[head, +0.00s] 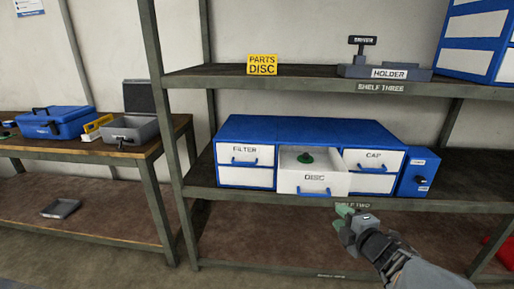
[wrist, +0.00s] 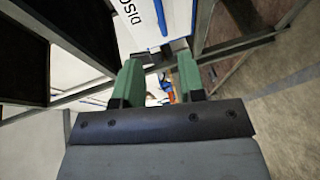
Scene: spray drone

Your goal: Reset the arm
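My gripper (head: 343,216) is at the lower right in the head view, just in front of shelf two and below the open disc drawer (head: 315,183). The wrist view shows its two green fingers (wrist: 158,82) apart with nothing between them. The disc drawer is pulled out, and its white front with a blue handle also shows at the top of the wrist view (wrist: 178,18). A green disc-like part with a knob (head: 305,158) lies in the drawer. The gripper appears apart from the drawer handle.
The blue cabinet (head: 312,128) has closed filter (head: 245,154) and cap (head: 374,161) drawers. A small blue box (head: 419,172) stands to its right. Shelf three (head: 300,81) above bears a holder (head: 388,73) and a yellow sign (head: 262,65). A bench with cases (head: 57,122) stands left.

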